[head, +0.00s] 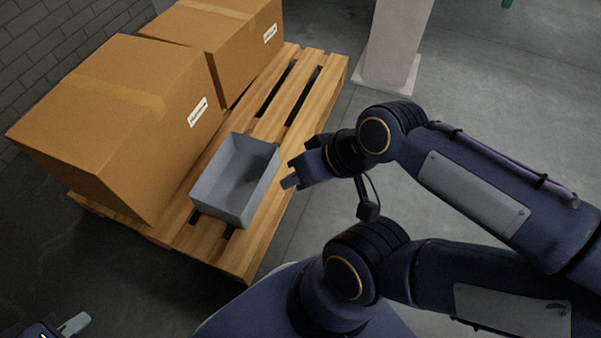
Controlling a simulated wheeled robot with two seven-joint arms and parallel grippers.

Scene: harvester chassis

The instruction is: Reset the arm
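My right arm comes in from the right and bends over the floor beside the pallet. My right gripper (291,182) is near the right edge of the grey bin (207,192), apart from it as far as I can see. My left gripper (74,325) is at the bottom left corner, low over the dark floor. Only one pale fingertip shows and the rest is cut off by the frame.
The open grey bin looks empty and sits on a wooden pallet (262,236). Two cardboard boxes, a near one (100,150) and a far one (235,50), stand on the pallet. A pale pillar (395,45) stands behind. The floor at right is clear.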

